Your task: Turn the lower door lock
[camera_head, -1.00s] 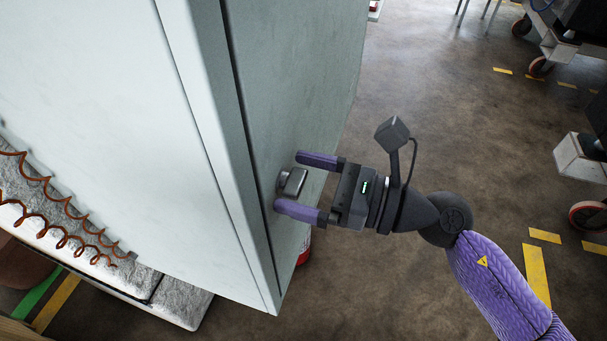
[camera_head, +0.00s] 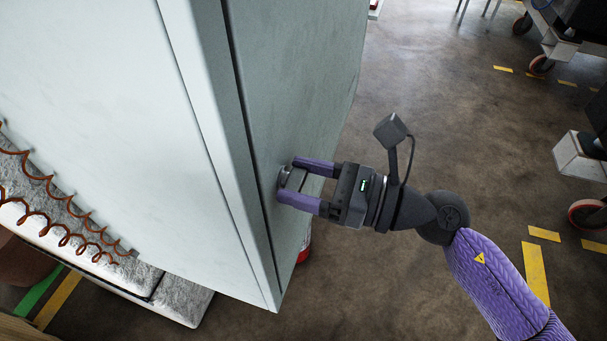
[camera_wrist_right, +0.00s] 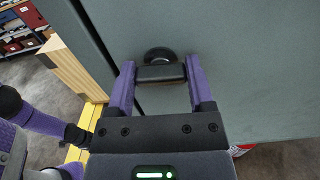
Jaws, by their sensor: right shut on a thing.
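The lower door lock (camera_head: 293,179) is a small dark grey metal turn-knob on the side face of the pale cabinet door (camera_head: 285,90). In the right wrist view the lock (camera_wrist_right: 160,74) shows as a flat bar in front of a round dark base. My right gripper (camera_head: 304,182) reaches it from the right. Its two purple fingers are shut on the lock's bar, one on each side; the right wrist view shows the gripper (camera_wrist_right: 159,82) the same way. My left gripper does not show in the head view; purple and black parts of mine show at the wrist view's left edge.
A red object (camera_head: 304,252) stands on the floor behind the cabinet's lower edge. Coiled orange hoses (camera_head: 65,205) hang at the lower left. Trolleys with wheels (camera_head: 560,40) stand at the far right. The floor around my right arm is clear.

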